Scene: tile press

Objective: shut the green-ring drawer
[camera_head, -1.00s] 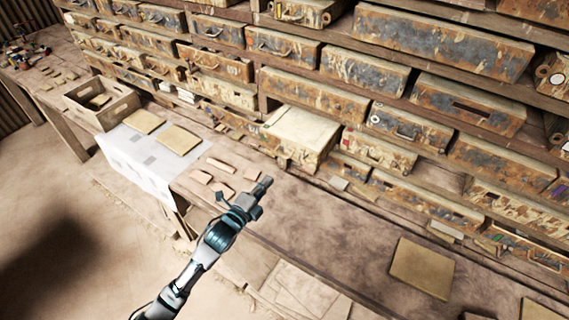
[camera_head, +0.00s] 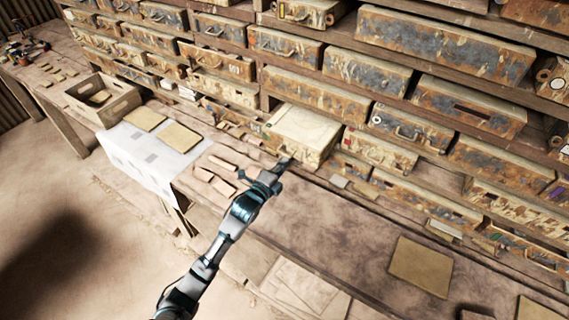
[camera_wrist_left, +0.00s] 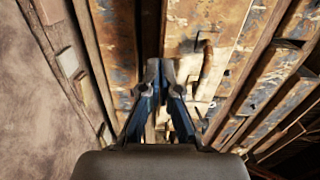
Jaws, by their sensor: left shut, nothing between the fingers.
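A worn, cream-topped drawer (camera_head: 303,130) stands pulled out from the bank, low in the middle of the head view. I cannot make out a green ring on its front clearly. My left gripper (camera_head: 283,164) is shut and empty, just in front of the drawer's lower front edge; I cannot tell whether it touches. In the left wrist view its closed fingertips (camera_wrist_left: 160,68) point at the rusty drawer fronts, with a curved handle (camera_wrist_left: 206,62) right of them. My right gripper is out of view.
Worn drawers fill the wall, one with a white ring (camera_head: 376,119). Small tiles (camera_head: 222,163) lie on the bench left of my gripper. A wooden crate (camera_head: 103,98) stands further left. A square tile (camera_head: 421,267) lies on the mostly clear bench at right.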

